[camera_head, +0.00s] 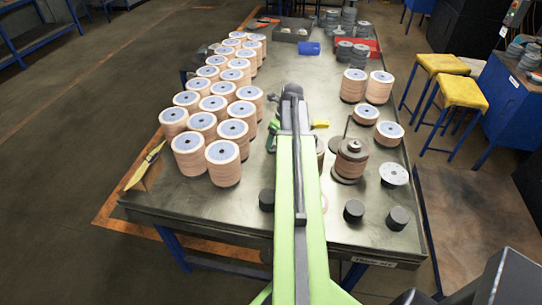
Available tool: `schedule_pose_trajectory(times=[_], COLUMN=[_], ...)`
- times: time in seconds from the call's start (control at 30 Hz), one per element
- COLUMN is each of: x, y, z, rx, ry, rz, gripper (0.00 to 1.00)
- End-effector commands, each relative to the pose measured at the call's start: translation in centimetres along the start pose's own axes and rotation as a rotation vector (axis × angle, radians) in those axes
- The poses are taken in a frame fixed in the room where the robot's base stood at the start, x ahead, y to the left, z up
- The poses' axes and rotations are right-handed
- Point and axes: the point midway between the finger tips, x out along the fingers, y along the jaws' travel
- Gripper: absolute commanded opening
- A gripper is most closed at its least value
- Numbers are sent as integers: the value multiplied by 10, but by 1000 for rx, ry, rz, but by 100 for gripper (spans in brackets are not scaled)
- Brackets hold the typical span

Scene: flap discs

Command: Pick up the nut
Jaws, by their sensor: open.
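My lime-green arm reaches up the middle of the view over the metal table (330,225). My gripper (292,92) is the dark end of the arm, above the middle of the table; its fingers are too small to make out clearly. My arm hides part of the table.
Many tan disc stacks (222,160) fill the table's left side. A few more (354,84) stand at the right. Dark cylinders (398,217) lie near the front edge. A blue bin (309,48) and a red tray (372,46) are at the back. Yellow stools (463,92) stand at right.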

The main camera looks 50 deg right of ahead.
Motion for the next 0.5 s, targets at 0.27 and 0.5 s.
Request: schedule_pose_trajectory(times=[0.27,0.5], x=[44,50], y=[0,0], z=[-5,-3], rx=[-2,-2], ry=[0,0], rz=[0,0], gripper=[67,67])
